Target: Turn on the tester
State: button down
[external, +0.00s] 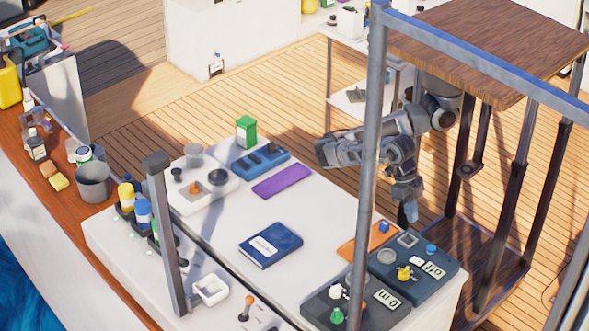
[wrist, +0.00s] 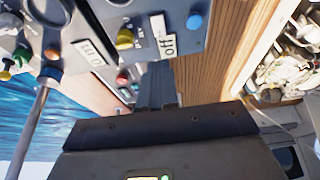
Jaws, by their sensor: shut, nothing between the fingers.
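No part is plainly marked as the tester. A dark blue panel (external: 420,284) at the table's right corner has a yellow knob (external: 404,273), a blue button (external: 431,249), a round dial (external: 387,256) and a white label (external: 433,270). In the wrist view its yellow knob (wrist: 124,38), blue button (wrist: 194,22) and label reading "off" (wrist: 163,35) show at the top. A dark grey panel (external: 360,312) beside it has white and green knobs and another label. My gripper (external: 410,214) is shut and empty, pointing down just behind the blue panel, apparently above it.
An orange plate (external: 358,246) with a blue knob lies beside the blue panel. A grey post (external: 368,150) stands in front of my arm. A blue book (external: 270,244) and a purple pad (external: 283,180) lie on the white table. The table middle is mostly clear.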

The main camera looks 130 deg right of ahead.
aim_at(421, 262)
jog(key=a+m+p, duration=0.1)
jog(key=m+p, duration=0.1)
jog(key=m, duration=0.4)
jog(key=a+m+h+p, duration=0.1)
jog(key=m+p, duration=0.1)
jog(key=m, duration=0.4)
jog(key=a+m+h+p, duration=0.1)
jog(key=a+m+p, duration=0.1)
jog(key=m, duration=0.4)
jog(key=shift+r, duration=0.25)
jog(key=shift+f, duration=0.15)
jog(key=f, duration=0.4)
jog(key=a+f, duration=0.1)
jog(key=f, duration=0.4)
jog(key=a+f, duration=0.1)
jog(key=f, duration=0.3)
jog(key=shift+f, duration=0.3)
jog(key=shift+a+f, duration=0.1)
jog(key=shift+f, duration=0.05)
jog(key=shift+d+r+p, duration=0.2)
jog(key=shift+d+p, duration=0.35)
jog(key=shift+d, duration=0.2)
